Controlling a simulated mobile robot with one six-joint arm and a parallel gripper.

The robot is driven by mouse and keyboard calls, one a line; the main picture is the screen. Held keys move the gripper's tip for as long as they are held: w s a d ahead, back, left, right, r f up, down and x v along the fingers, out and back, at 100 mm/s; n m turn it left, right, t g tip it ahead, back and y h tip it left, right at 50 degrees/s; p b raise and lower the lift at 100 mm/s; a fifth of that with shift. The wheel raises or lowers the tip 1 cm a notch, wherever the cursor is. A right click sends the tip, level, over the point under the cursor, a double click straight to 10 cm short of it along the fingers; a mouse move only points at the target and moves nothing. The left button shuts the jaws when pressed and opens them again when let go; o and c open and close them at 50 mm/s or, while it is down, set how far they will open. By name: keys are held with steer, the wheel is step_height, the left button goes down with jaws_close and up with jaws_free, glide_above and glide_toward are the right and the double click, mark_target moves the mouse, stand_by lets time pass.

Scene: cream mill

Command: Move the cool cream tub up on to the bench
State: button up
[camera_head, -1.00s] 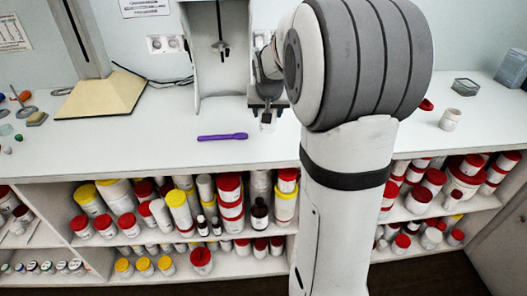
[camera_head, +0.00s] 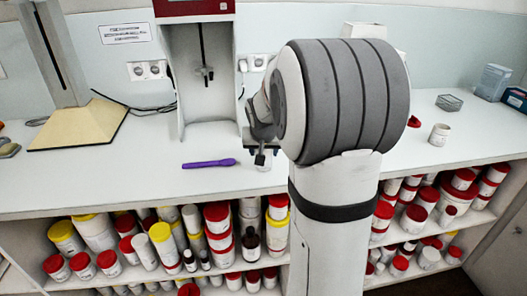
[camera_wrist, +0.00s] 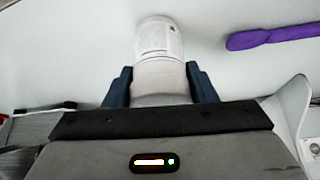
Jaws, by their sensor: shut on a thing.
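The cream tub (camera_wrist: 158,42), white with a printed label, sits between the two dark fingers of my gripper (camera_wrist: 158,75) in the wrist view. The fingers are shut on it. In the head view the tub (camera_head: 263,163) shows small under my gripper (camera_head: 261,147), over the front part of the white bench (camera_head: 120,180). It is upright and close to the bench top; I cannot tell whether it touches. My arm hides part of the bench to the right.
A purple spatula (camera_head: 208,163) lies just left of the tub. A mixer stand (camera_head: 206,75) rises behind. Shelves below hold several red- and yellow-lidded tubs.

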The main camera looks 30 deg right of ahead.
steer(key=shift+f, duration=0.1)
steer(key=shift+f, duration=0.2)
steer(key=o, duration=1.1)
steer(key=shift+r, duration=0.1)
